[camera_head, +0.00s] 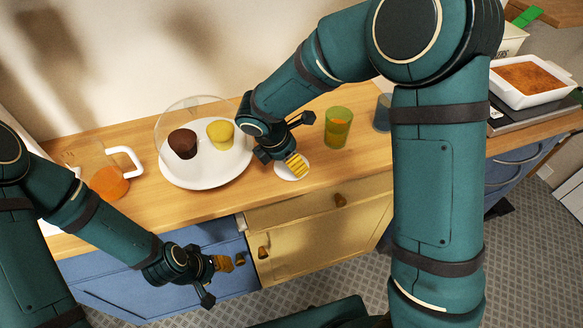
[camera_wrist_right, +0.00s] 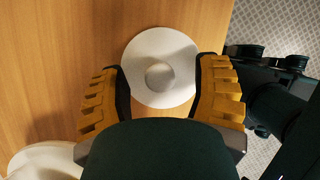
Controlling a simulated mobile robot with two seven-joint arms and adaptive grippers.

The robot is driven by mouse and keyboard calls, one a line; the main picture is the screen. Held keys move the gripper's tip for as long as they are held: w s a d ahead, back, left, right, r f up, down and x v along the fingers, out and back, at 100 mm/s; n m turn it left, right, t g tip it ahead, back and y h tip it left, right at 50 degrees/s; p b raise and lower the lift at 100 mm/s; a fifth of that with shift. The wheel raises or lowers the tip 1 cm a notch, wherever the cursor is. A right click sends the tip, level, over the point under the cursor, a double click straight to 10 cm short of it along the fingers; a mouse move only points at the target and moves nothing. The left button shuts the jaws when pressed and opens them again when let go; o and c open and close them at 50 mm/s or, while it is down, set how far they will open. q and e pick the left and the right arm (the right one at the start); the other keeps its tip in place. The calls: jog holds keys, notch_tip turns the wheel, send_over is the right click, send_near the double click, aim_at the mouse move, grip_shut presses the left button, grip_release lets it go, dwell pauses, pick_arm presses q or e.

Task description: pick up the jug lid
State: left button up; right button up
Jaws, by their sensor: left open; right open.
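The jug lid (camera_wrist_right: 178,60) is a white round disc with a small knob in the middle. It lies flat on the wooden counter and is partly covered by my right gripper in the head view (camera_head: 283,172). My right gripper (camera_wrist_right: 160,72) is open over it, with its yellow-padded fingers on either side of the lid. I cannot tell how far above the lid they are. My right gripper also shows in the head view (camera_head: 303,146). A clear jug (camera_head: 110,182) with a white handle and orange drink stands at the left. My left gripper (camera_head: 220,278) is open and empty in front of the cabinet.
A white plate (camera_head: 205,180) with a brown and a yellow muffin under a clear dome is left of the lid. A green glass (camera_head: 338,128) stands close to my right gripper. A blue glass (camera_head: 381,113) is further right. A white baking dish (camera_head: 530,82) is at far right.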

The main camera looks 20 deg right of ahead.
jog(key=shift+f, duration=0.1)
grip_shut()
